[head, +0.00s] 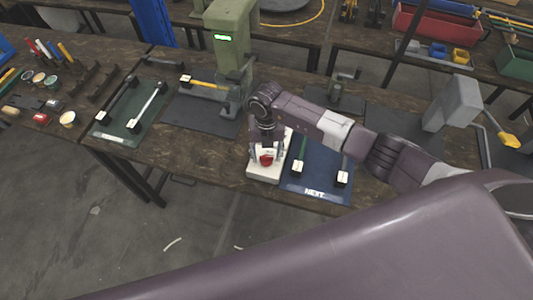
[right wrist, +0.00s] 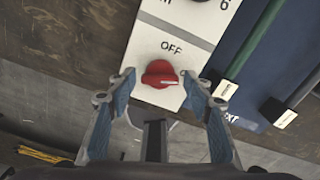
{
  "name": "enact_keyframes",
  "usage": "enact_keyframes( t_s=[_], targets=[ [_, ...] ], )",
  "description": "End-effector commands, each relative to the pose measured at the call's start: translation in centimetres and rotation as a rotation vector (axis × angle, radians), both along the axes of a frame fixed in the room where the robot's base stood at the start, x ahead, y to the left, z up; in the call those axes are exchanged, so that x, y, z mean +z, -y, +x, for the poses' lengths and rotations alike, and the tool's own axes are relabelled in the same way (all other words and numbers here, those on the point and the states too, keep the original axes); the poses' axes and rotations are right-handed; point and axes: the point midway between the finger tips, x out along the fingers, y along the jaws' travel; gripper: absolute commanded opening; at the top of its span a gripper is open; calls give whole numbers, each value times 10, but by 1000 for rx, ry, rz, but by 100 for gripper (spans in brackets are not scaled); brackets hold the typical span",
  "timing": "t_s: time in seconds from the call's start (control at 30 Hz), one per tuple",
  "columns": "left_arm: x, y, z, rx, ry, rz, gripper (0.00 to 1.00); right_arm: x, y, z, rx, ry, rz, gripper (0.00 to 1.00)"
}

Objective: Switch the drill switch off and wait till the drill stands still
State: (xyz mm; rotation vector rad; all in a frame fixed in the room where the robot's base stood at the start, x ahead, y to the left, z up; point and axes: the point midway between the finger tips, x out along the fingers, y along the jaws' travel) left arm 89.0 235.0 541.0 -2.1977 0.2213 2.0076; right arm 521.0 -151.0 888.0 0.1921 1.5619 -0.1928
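The white switch box (head: 256,168) stands at the table's front edge in the head view, with a red knob (head: 267,160) on it. In the right wrist view the red knob (right wrist: 160,73) sits on the white panel, just below the printed word OFF. A pale mark on the knob runs toward the right. My right gripper (right wrist: 165,85) is open, one finger on each side of the knob, with small gaps showing. A green machine (head: 230,50) with a lit green display stands behind. My left gripper is out of view.
A blue mat (head: 322,172) marked NEXT lies right of the box with handled parts on it. A dark green mat (head: 122,125) with parts lies left. A grey machine (head: 455,103) stands at right. Dark grey floor lies in front of the table.

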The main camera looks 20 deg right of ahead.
Motion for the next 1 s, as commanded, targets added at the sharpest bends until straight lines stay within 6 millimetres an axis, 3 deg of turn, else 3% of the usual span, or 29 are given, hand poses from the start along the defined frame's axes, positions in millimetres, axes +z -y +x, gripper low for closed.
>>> enact_keyframes(
  t_s=[0.03, 0.3, 0.67, 1.0],
  targets=[
    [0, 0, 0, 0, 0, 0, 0, 0, 0, 0, 0, 0, 0, 39],
    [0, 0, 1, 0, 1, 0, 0, 0, 0, 0, 0, 0, 0, 10],
    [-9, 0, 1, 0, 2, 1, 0, -1, 0, 1, 64, 1, 0, 10],
    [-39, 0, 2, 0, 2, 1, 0, -4, 1, 1, 318, 3, -2, 10]
  ],
)
